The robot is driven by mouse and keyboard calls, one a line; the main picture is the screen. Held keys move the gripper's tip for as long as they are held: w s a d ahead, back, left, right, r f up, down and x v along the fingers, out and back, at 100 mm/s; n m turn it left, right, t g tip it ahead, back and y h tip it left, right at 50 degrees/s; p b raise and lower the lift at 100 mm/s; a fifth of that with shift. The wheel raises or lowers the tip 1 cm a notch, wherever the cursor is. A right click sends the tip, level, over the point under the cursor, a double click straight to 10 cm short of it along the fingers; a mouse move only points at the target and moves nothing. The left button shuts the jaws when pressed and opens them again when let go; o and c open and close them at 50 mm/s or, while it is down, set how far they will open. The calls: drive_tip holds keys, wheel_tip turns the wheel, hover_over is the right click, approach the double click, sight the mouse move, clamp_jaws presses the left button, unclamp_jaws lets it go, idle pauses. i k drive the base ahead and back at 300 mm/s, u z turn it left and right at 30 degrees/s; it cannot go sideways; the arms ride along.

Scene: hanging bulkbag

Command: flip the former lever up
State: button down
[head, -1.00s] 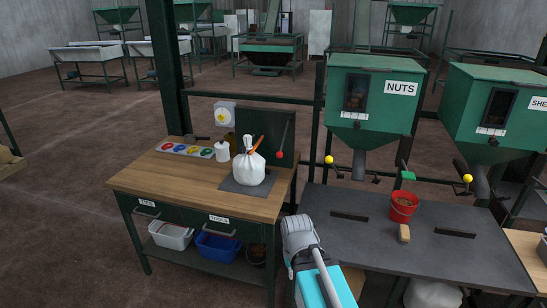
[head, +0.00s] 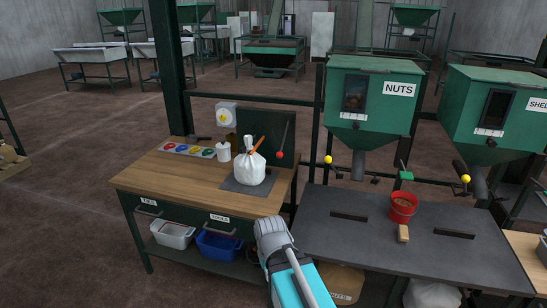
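A lever with a red ball knob (head: 280,154) stands at the right side of a dark upright panel (head: 262,132) on the wooden bench. Its thin rod slants down, with the knob at the lower end. A white tied bag (head: 250,176) with an orange piece at its neck sits on a dark plate in front of the panel. I take this red-knobbed lever to be the former lever; no label shows.
The wooden bench (head: 150,176) holds a tray of coloured discs (head: 188,150), a white canister (head: 223,152) and a dial box (head: 226,115). To the right, a grey table (head: 340,236) carries a red bucket (head: 403,207) under green hoppers (head: 370,98). Yellow-knobbed levers (head: 328,160) hang nearby.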

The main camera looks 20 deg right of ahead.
sight(279, 155)
drive_tip(key=i, duration=1)
drive_tip(key=u, duration=0.05)
